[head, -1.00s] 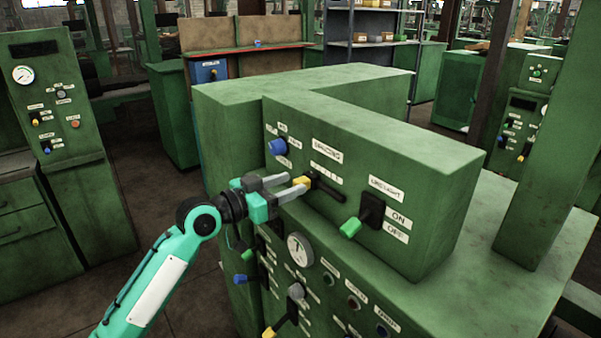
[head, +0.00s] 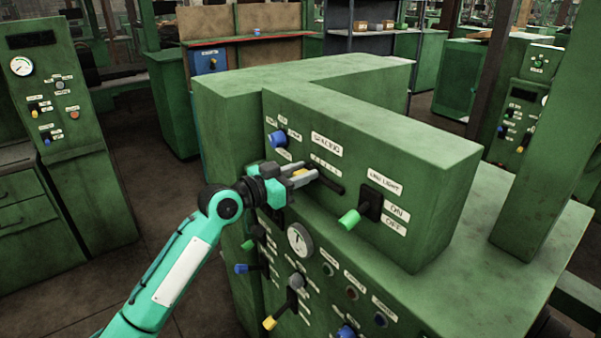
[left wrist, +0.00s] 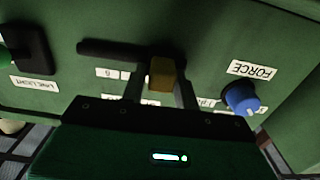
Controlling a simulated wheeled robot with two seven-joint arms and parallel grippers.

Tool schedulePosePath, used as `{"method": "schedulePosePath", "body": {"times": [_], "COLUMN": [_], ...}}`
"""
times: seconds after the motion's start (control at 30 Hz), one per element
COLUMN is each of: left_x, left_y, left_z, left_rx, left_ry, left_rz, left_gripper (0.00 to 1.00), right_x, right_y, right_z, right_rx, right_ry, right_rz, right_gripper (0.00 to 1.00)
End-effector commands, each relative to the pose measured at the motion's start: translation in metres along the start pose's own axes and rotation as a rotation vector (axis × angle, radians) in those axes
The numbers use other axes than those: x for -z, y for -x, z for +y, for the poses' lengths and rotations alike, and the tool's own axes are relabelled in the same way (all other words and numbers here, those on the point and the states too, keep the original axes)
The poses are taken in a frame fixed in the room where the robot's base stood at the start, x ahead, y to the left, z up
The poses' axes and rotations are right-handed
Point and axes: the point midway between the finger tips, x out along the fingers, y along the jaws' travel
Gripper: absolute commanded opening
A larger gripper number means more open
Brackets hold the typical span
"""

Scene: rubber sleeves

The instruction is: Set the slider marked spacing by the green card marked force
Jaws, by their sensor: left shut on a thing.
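The spacing slider has a yellow knob (left wrist: 161,73) at one end of a dark slot (head: 328,182), under the white SPACING label (head: 327,144) on the green console. My left gripper (head: 306,177) is shut on this knob, one finger on each side, as the left wrist view (left wrist: 160,88) also shows. The fingers hide most of the knob in the head view. Part of the printed scale is hidden too; a "6" shows near the slot in the left wrist view. I cannot make out a green card; a white label marked FORCE (left wrist: 252,70) sits by a blue knob (left wrist: 243,100).
The blue knob (head: 278,139) is close to the left of my gripper. A green-tipped line light lever (head: 350,219) is to the right. A gauge (head: 300,240) and several levers are below. Free room lies in front of the console at left.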

Motion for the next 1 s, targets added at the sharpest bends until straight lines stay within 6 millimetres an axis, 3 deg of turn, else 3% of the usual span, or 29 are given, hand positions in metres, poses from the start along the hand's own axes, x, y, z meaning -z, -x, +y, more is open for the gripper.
{"method": "schedulePosePath", "body": {"times": [0.4,0.77,0.8,0.87,1.0], "left_x": [0.001,-0.002,-0.002,-0.002,-0.001], "left_y": [0.000,0.000,0.000,0.000,0.000], "left_z": [0.069,0.076,0.076,0.076,0.075], "left_rx": [-0.005,-0.005,-0.005,-0.005,-0.003], "left_ry": [0.001,0.002,0.002,0.002,0.001], "left_rz": [-0.002,-0.003,-0.003,-0.003,-0.002], "left_gripper": [0.00,0.00,0.35,0.45,0.45], "right_x": [0.002,0.002,0.003,0.003,0.003], "right_y": [0.030,0.029,0.029,0.029,0.029], "right_z": [0.003,0.001,0.001,0.000,-0.001], "right_rx": [-0.003,0.000,0.000,0.001,0.002], "right_ry": [0.001,0.001,0.000,0.000,0.000], "right_rz": [-0.001,-0.001,0.000,0.000,0.000], "right_gripper": [0.00,0.00,0.00,0.00,0.00]}}
